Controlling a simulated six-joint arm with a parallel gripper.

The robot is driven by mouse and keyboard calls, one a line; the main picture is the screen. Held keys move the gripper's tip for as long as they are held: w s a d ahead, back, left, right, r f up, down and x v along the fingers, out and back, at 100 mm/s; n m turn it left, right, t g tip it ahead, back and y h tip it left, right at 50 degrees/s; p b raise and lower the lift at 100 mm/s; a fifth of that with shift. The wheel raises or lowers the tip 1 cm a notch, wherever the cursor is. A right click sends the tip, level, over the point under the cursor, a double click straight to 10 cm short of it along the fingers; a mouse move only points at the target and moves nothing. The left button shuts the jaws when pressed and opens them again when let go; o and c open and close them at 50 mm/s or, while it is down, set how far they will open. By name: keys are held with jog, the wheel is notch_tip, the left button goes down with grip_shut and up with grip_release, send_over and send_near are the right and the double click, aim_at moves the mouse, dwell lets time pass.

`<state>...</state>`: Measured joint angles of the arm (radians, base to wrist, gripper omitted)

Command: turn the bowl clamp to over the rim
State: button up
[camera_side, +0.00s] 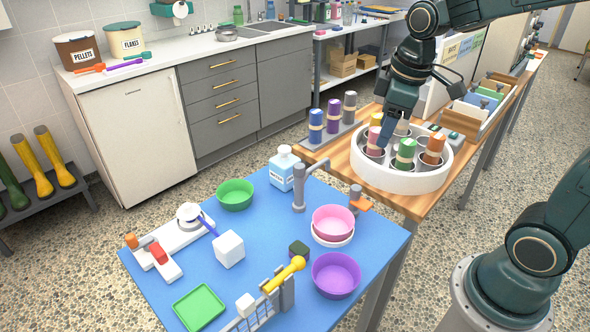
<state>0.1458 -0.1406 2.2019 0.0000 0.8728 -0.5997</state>
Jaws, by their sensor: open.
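A pink bowl (333,221) sits in a white ring (333,242) on the blue table. Just behind its right rim stands what looks like the bowl clamp, a short grey post (356,191) with an orange tab (361,205). The tab points to the right, away from the bowl, and is not over the rim. My gripper (387,143) is open and points down over the round white tray on the wooden bench, beside a pink-topped roll (374,140). It is well behind the clamp; its fingertips are small and partly merged with the rolls.
A grey tap-shaped post (299,196) stands left of the pink bowl, beside a white-capped jug (285,170). A purple bowl (335,274) and a mesh gate (262,310) are in front. The white tray (401,183) holds several coloured rolls. The blue table's right edge is clear.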

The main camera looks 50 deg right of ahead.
aim_at(356, 187)
jog(key=w+d+f+n+g, duration=0.2)
jog(key=w+d+f+n, duration=0.1)
jog(key=w+d+f, duration=0.2)
notch_tip(356, 187, down, 4)
jog(key=shift+w+d+f+n, duration=0.15)
jog(key=shift+w+n, duration=0.25)
jog(key=shift+w, duration=0.85)
notch_tip(356, 187, down, 14)
jog(key=shift+r, duration=0.15)
jog(key=c, duration=1)
jog(key=shift+o, duration=0.2)
